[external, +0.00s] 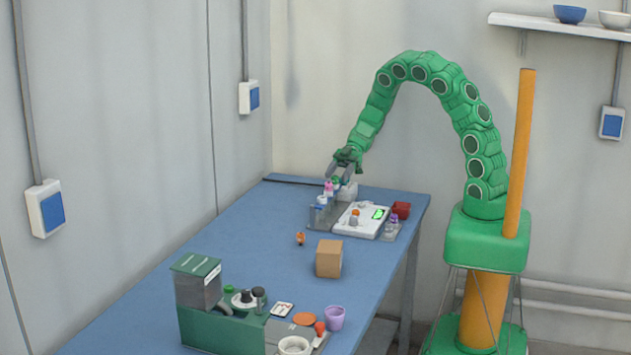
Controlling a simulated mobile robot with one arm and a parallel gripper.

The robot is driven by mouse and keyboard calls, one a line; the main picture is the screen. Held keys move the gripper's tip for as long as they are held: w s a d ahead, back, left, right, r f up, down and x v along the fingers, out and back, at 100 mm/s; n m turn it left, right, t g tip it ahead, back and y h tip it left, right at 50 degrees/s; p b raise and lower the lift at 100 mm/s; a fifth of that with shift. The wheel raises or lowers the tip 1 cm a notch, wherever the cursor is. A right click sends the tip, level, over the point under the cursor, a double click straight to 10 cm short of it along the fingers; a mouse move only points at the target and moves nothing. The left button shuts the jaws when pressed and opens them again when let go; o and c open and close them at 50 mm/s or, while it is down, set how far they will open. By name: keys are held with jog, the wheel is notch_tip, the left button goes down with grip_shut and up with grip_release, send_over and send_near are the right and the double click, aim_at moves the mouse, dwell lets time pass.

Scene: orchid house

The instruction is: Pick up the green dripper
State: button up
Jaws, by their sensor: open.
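A small green-topped item (336,182), which looks like the green dripper, stands among small bottles in a grey rack (318,216) at the far end of the blue table. It is tiny in this view and partly hidden by its neighbours. My gripper (339,177) is open and points down just above this group, with its grey fingers close to the green top. I cannot tell whether the fingers are around it or only above it. A pink-topped bottle (329,187) stands close on its left, and a white and blue bottle (321,201) stands in front.
A cardboard box (329,259) stands mid-table. A green machine (198,283) and a purple cup (334,317) are in front. The table's left side is clear.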

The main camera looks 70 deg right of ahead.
jog(key=shift+a+f, duration=0.1)
jog(key=shift+a, duration=0.15)
grip_shut()
dwell(0.4)
